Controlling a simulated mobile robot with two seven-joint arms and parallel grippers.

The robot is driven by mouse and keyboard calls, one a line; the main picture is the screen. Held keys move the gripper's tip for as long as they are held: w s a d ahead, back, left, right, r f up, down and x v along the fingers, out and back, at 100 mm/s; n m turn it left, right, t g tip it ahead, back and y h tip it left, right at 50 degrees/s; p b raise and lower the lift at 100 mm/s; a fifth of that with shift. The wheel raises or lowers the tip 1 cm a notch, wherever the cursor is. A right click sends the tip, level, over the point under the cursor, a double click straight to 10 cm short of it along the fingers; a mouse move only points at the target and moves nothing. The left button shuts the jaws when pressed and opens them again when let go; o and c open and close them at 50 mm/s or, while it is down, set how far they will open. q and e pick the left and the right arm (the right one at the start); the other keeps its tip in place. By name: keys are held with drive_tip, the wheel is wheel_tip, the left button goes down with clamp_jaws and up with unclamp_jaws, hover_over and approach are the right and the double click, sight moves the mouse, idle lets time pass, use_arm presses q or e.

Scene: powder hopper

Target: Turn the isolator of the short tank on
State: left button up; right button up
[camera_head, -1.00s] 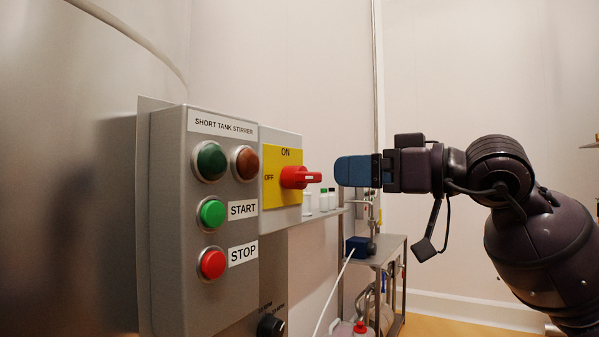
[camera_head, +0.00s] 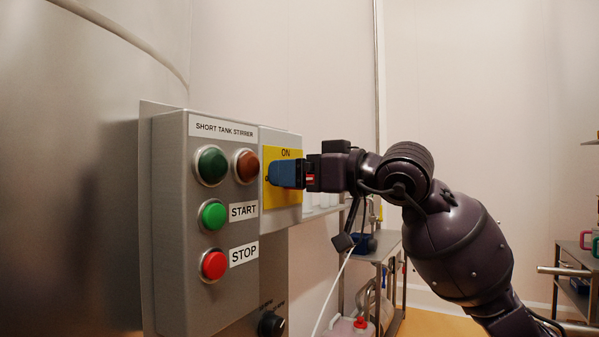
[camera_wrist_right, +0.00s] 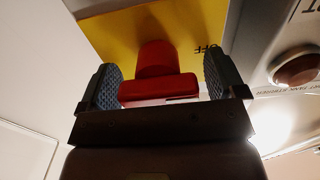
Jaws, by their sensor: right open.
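The isolator is a red rotary handle on a yellow plate (camera_head: 290,154) at the right of the grey box labelled SHORT TANK STIRRER (camera_head: 225,240). In the head view my right gripper (camera_head: 272,174) is at the plate and hides most of the handle. In the right wrist view the red handle (camera_wrist_right: 158,88) lies crosswise between the two blue-grey finger pads of my right gripper (camera_wrist_right: 163,84). The gripper is open, with a gap visible beside the handle. The word OFF shows on the plate near the right pad. My left gripper is not in view.
Green START (camera_head: 213,215) and red STOP (camera_head: 213,265) buttons and two lamps sit on the box, left of the isolator. A black knob (camera_head: 271,325) is below. A metal cart (camera_head: 385,248) stands behind my right arm. A large steel tank (camera_head: 70,180) fills the left.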

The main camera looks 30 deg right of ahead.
drive_tip(key=c, duration=0.9)
